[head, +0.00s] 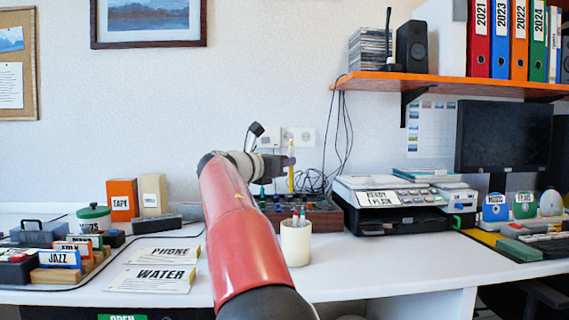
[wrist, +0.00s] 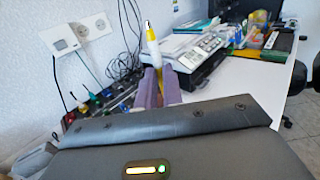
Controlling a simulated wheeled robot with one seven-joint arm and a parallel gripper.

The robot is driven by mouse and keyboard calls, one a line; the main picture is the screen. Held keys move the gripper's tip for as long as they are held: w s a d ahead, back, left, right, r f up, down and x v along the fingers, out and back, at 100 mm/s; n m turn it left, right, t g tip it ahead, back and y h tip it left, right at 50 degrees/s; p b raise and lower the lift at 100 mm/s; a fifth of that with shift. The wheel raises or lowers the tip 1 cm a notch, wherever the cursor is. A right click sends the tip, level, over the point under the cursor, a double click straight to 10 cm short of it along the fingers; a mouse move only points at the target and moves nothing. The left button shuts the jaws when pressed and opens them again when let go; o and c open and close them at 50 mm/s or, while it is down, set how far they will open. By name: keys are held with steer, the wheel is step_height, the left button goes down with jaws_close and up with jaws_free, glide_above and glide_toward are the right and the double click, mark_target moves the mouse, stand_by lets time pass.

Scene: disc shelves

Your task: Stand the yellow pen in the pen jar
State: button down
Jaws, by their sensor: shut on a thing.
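The yellow pen (head: 291,178) is upright in the air, held in my gripper (head: 284,161). In the wrist view the pen (wrist: 153,46) stands between the two purple fingers of my gripper (wrist: 158,88), its white and dark end up. The white pen jar (head: 295,246) stands on the desk with a few pens in it. In the head view the held pen appears above the jar, clear of it; the depth between them is hard to judge. The jar is not visible in the wrist view.
Behind the jar is a dark box with coloured knobs (head: 318,220) and loose cables. A printer (head: 390,222) stands to its right. Cards labelled WATER (head: 157,279) and PHONE (head: 168,255) lie left of my arm. The desk right of the jar (head: 350,268) is bare.

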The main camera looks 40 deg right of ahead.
steer(key=shift+s+f+b, duration=0.1)
steer(key=shift+f+b, duration=3.05)
steer(key=shift+b, duration=0.25)
steer(key=shift+f+b, duration=1.1)
steer(key=shift+f, duration=1.2)
steer(key=c, duration=1.5)
jaws_free()
steer(key=shift+o, duration=0.2)
glide_toward(291, 185)
step_height(291, 185, down, 5)
steer(key=shift+a+r, duration=0.1)
steer(key=shift+r, duration=0.1)
